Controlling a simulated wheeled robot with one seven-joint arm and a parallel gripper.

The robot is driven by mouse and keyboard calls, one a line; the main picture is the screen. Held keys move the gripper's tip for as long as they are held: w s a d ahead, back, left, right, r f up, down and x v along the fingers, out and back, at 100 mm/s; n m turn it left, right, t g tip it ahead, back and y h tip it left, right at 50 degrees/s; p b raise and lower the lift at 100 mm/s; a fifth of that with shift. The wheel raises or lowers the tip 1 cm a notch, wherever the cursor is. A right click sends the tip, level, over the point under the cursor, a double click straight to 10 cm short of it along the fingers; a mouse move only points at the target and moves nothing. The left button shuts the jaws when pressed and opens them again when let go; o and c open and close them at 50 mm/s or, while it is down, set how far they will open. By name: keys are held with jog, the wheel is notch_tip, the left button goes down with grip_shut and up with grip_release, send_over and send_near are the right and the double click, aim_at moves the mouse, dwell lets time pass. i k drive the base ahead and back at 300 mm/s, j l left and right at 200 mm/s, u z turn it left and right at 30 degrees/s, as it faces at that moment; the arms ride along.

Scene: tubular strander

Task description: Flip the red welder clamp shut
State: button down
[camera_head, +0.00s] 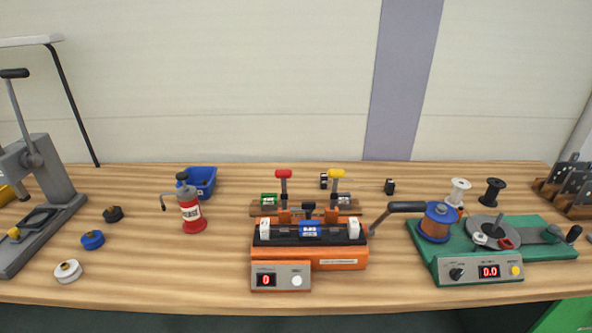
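The orange welder (340,258) stands at the front middle of the wooden table. Its red clamp (283,183) is a lever with a red knob, standing upright at the back left of the welder. A matching yellow clamp (337,184) stands upright to its right. A black lever with a dark handle (405,207) sticks out at the welder's right side. The welder's front panel shows a red 0 beside a white button. My gripper is not in view.
A red bottle (192,212) and blue bin (200,180) stand left of the welder. The green winder (452,252) with a copper spool (436,222) stands close on its right. A grey press (45,185) is at far left. Table front of the welder is narrow.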

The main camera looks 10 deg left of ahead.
aim_at(283, 174)
jog(key=i+j+u, duration=0.55)
jog(key=u, duration=0.3)
jog(key=i, duration=0.05)
